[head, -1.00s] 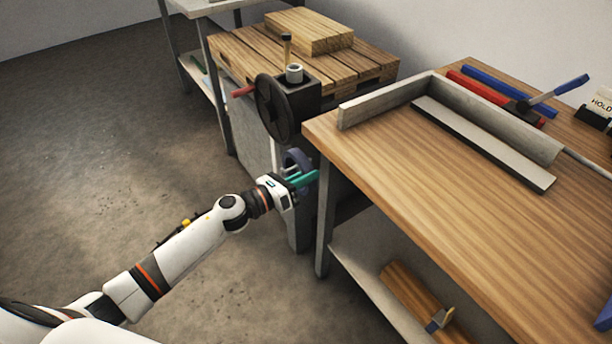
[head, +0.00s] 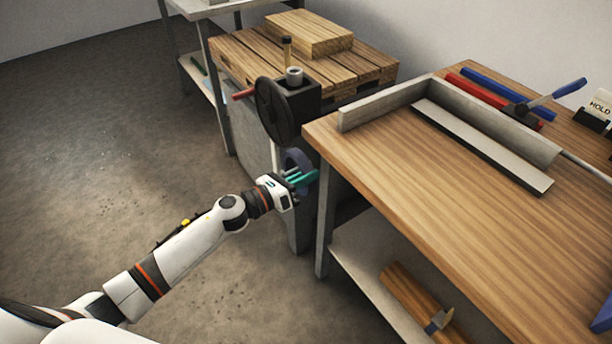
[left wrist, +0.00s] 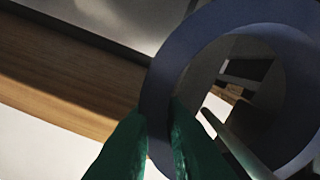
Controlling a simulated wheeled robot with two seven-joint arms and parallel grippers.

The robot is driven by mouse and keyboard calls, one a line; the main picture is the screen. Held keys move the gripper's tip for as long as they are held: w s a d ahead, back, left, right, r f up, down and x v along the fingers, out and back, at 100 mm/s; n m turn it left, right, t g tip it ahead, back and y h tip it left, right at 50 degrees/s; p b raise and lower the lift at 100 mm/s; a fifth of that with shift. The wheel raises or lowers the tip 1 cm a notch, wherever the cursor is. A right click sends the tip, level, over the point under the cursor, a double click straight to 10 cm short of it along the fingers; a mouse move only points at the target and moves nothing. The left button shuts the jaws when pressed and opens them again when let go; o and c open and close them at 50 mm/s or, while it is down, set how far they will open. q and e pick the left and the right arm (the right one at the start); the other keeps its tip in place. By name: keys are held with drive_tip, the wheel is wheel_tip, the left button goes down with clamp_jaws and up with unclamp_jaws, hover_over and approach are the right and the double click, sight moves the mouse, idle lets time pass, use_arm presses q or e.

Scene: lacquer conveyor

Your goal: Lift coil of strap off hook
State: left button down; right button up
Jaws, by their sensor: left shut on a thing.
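The coil of strap (head: 296,158) is a blue-grey ring below the bench corner, beside the machine with the black wheel. It fills much of the left wrist view (left wrist: 172,62). My left gripper (head: 305,178) has green fingers, shut on the coil's rim; in the left wrist view the fingertips (left wrist: 160,115) lie on either side of the rim at its lower left. A pale rod, apparently the hook (left wrist: 235,145), shows through the ring's opening, so the coil still hangs around it. In the head view the hook is mostly hidden. My right gripper is not in view.
The wooden bench (head: 430,190) stands close right of the gripper, its leg (head: 323,225) nearby. The black wheel (head: 273,110) is just above the coil. A pallet table (head: 365,75) stands behind. Open floor (head: 110,130) lies to the left.

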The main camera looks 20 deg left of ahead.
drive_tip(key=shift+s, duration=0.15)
